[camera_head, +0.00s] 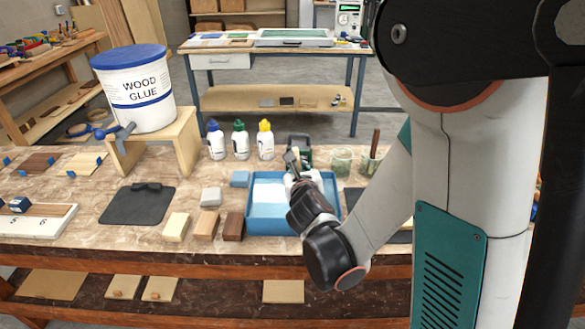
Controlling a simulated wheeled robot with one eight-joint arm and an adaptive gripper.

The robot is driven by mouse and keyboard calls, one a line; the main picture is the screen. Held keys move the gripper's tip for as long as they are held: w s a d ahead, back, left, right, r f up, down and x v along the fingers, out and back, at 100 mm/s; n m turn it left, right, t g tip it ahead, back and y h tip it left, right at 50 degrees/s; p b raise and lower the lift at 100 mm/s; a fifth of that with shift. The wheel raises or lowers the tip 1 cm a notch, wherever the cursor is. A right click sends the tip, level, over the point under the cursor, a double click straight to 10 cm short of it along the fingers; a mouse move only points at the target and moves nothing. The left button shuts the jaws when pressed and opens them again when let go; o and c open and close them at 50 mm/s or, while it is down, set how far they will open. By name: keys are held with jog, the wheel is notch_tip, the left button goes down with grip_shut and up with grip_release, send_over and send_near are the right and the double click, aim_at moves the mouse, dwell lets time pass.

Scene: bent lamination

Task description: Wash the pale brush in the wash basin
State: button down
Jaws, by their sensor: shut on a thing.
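The wash basin (268,225) is a shallow blue tray on the bench, with a pale whitish inside. My gripper (298,180) is over its right part, seen from behind and largely hidden by its own wrist. It is shut on what looks like the pale brush (296,153); only a small pale piece shows above the fingers. The brush's head is hidden, and I cannot tell whether it touches the inside of the basin.
Several glue bottles (240,140) stand behind the basin, and jars (341,162) stand at its right, one with a brown handle (375,142). Coloured blocks (205,225) lie left of the basin. A wood glue bucket (135,88) sits on a wooden stand (185,140).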

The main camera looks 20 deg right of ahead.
notch_tip(320, 180, up, 6)
jog(key=a+p, duration=0.3)
jog(key=p, duration=0.2)
jog(key=shift+w+r, duration=0.25)
jog(key=shift+w, duration=0.2)
dwell(1.3)
notch_tip(320, 180, up, 5)
jog(key=p, duration=0.3)
jog(key=shift+p, duration=0.4)
jog(key=shift+d+f, duration=0.1)
